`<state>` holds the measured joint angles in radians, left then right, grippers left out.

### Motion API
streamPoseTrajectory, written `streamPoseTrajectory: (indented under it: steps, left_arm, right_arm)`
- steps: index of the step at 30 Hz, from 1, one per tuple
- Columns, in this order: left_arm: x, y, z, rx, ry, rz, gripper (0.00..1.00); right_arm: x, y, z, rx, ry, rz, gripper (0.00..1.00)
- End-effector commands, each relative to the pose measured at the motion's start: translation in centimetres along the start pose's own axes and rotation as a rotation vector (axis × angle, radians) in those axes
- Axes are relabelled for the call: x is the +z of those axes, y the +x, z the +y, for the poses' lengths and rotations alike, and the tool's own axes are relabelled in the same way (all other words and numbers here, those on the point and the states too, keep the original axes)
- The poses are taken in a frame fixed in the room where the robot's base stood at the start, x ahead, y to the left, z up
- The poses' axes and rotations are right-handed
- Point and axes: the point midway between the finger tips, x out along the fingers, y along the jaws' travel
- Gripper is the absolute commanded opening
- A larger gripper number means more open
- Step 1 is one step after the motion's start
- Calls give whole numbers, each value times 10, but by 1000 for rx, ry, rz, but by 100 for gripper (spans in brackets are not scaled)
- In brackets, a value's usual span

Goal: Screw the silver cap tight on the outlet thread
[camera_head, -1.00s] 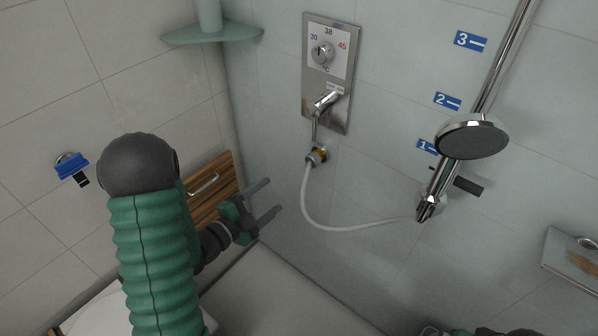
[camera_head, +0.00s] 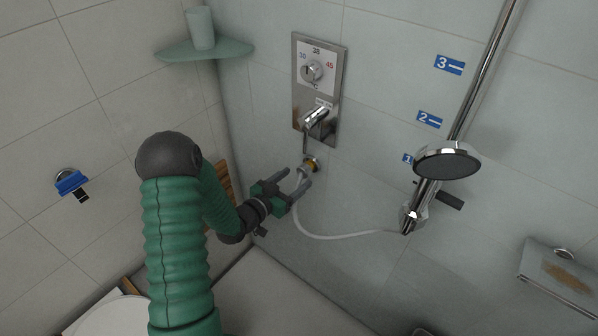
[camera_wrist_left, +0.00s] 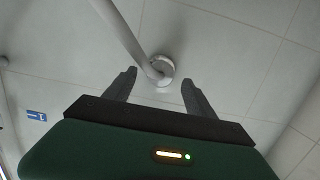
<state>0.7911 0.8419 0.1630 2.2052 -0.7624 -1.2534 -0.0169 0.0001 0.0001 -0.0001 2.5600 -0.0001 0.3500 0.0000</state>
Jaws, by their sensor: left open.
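The silver cap (camera_head: 302,172) sits on the end of the pale hose (camera_head: 300,218), at the wall outlet below the mixer plate. A brassy thread (camera_head: 312,164) shows between cap and wall in the head view. How far the cap is on cannot be told. My left gripper (camera_head: 296,178) is open, with its two fingers pointing at the outlet on either side of the hose end. In the left wrist view, the silver round fitting (camera_wrist_left: 164,68) and bent hose end lie between and just beyond the open fingertips (camera_wrist_left: 158,78). No grip on the cap shows.
The mixer plate (camera_head: 318,90) with its lever is above the outlet. The hand shower (camera_head: 447,161) hangs on a rail to the right. A metal shelf (camera_head: 560,275) is at right.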

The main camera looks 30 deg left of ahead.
Motion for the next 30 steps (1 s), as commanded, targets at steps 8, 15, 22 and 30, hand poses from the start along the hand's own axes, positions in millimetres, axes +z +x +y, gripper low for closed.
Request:
streamPoseTrajectory:
  steps: [8,15,22,30]
  left_arm:
    - [0,37,0,1,1,0,64]
    - [0,39,0,0,1,-1,64]
    - [0,39,0,0,1,-1,38]
    - [0,39,0,0,1,-1,3]
  right_arm:
    - [0,-2,0,0,0,0,100]
    - [0,-2,0,0,0,0,100]
    - [0,-2,0,0,0,0,100]
    - [0,-2,0,0,0,0,100]
